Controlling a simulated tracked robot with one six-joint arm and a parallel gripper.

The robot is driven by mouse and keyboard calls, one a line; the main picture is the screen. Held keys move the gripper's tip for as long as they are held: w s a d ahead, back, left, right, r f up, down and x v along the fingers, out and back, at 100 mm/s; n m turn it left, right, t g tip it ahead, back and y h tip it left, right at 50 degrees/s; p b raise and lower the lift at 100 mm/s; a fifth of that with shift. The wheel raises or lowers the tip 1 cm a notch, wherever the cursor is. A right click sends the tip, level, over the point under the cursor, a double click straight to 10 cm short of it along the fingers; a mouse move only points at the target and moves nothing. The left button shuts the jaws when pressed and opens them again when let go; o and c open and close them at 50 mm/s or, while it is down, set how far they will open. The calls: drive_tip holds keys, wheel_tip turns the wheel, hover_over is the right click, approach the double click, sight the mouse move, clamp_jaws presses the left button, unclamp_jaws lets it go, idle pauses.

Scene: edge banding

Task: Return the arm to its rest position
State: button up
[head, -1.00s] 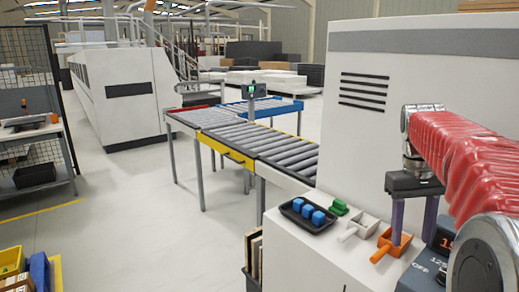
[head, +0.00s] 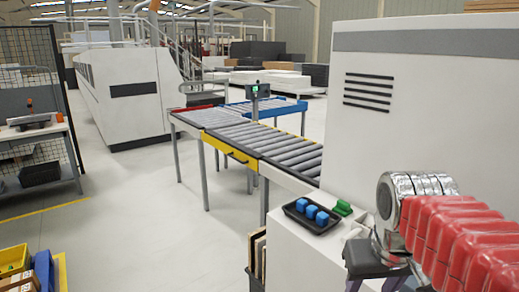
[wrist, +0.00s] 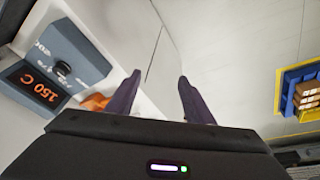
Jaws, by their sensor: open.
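My arm (head: 460,235), in a red ribbed sleeve, is folded at the lower right of the head view. My gripper (head: 375,284) points down at the bottom edge there, with its fingertips cut off by the frame. In the wrist view my gripper (wrist: 155,97) has its two purple fingers apart, with nothing between them. An orange scoop (wrist: 95,102) lies on the white machine ledge beside the left finger, partly hidden behind it. A control box with a display reading 150 C (wrist: 40,88) is at the left.
A black tray with blue blocks (head: 312,215) and a green block (head: 342,208) sit on the ledge. The tall white machine (head: 425,120) stands behind my arm. Roller conveyors (head: 240,140) run behind the ledge. Open floor (head: 140,215) lies to the left.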

drive_tip(key=s+a+f+t, duration=0.2)
drive_tip(key=s+a+f, duration=0.3)
drive_tip(key=s+f, duration=0.1)
drive_tip(key=shift+s+y, duration=0.2)
drive_tip(key=shift+y, duration=0.2)
idle(0.3)
drive_tip(key=c, duration=0.3)
drive_tip(key=shift+d, duration=0.2)
drive_tip(key=shift+c, duration=0.6)
